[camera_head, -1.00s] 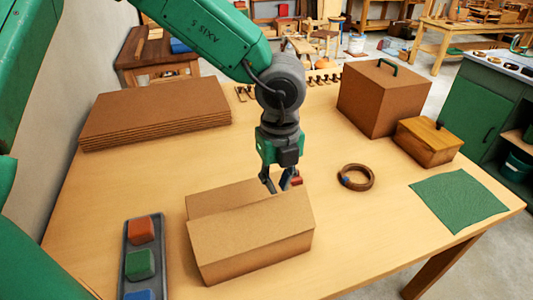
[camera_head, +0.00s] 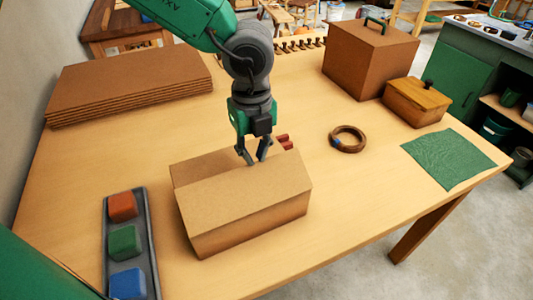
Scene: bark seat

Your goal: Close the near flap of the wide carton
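The wide carton (camera_head: 252,228) is a brown cardboard box near the front middle of the table. Its near flap (camera_head: 235,195) lies over the near part of the top as a broad, nearly flat panel; I cannot tell whether it is fully down. A far panel (camera_head: 212,165) shows behind the near flap's far edge, partly hidden. My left gripper (camera_head: 254,161) points down at that far edge, near its middle. Its two dark fingers are apart with nothing seen between them. I cannot tell whether the fingertips touch the cardboard. My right gripper is not in view.
A tray (camera_head: 153,240) with coloured blocks lies left of the carton. Flat cardboard (camera_head: 130,85) is stacked at back left. Small red things (camera_head: 285,141) lie behind the carton. A brown ring (camera_head: 347,139), a wooden box (camera_head: 416,103), a tall carton (camera_head: 368,60) and a green cloth (camera_head: 447,158) are right.

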